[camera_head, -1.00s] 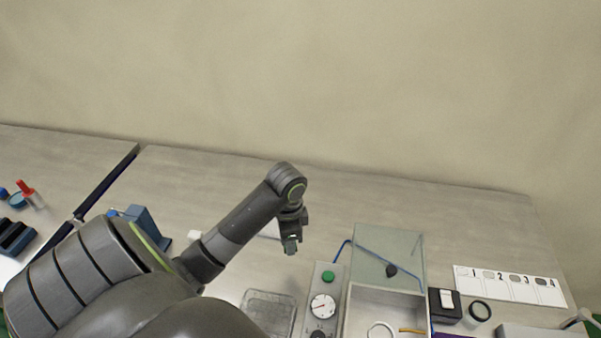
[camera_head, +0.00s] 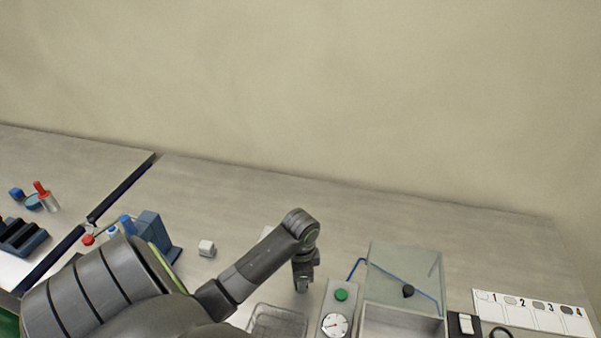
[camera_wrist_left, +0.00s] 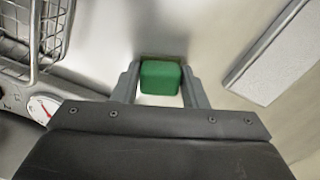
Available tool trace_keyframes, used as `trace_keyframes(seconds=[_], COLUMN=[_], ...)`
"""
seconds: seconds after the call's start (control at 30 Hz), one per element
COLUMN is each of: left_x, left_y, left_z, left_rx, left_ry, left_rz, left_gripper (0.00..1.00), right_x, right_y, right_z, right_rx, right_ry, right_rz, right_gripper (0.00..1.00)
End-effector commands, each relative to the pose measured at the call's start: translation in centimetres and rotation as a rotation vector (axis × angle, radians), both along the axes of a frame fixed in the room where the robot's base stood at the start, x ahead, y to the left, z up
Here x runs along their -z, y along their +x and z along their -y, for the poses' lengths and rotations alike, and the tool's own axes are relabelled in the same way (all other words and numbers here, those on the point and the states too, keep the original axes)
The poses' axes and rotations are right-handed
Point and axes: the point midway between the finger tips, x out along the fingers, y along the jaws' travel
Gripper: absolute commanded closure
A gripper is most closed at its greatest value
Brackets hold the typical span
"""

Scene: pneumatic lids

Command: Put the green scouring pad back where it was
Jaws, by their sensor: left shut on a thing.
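The green scouring pad (camera_wrist_left: 160,77) shows in the left wrist view as a small green block between the two fingers. My left gripper (camera_wrist_left: 160,88) is shut on it, with a finger on each side. In the head view my left gripper (camera_head: 302,286) points down low over the bench, left of the panel with the green button. The pad cannot be made out there. I cannot tell whether the pad touches the bench. My right gripper is not in view.
A wire basket (camera_head: 277,319) stands just in front of the gripper; it also shows in the left wrist view (camera_wrist_left: 52,28). The gauge panel (camera_head: 328,305) and a clear-lidded box (camera_head: 393,311) stand to the right. A white block (camera_head: 207,248) lies left. Bench behind is clear.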

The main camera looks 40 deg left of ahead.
Motion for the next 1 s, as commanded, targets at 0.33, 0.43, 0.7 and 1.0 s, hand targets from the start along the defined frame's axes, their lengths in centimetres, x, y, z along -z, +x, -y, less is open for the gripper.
trace_keyframes(seconds=[0.33,0.43,0.7,1.0], left_x=[0.2,0.2,-1.1,-8.5], left_y=[0.0,0.0,0.1,0.1], left_z=[0.0,0.0,-0.1,-0.1], left_rx=[0.0,0.0,0.001,0.001], left_ry=[0.0,0.0,0.002,0.002], left_rz=[0.0,0.0,0.004,0.003], left_gripper=[0.39,0.39,0.39,0.39], right_x=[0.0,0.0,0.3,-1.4], right_y=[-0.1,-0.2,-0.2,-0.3], right_z=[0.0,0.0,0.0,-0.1], right_rx=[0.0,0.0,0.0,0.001], right_ry=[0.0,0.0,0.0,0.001], right_rz=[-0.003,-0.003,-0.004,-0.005], right_gripper=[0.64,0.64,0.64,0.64])
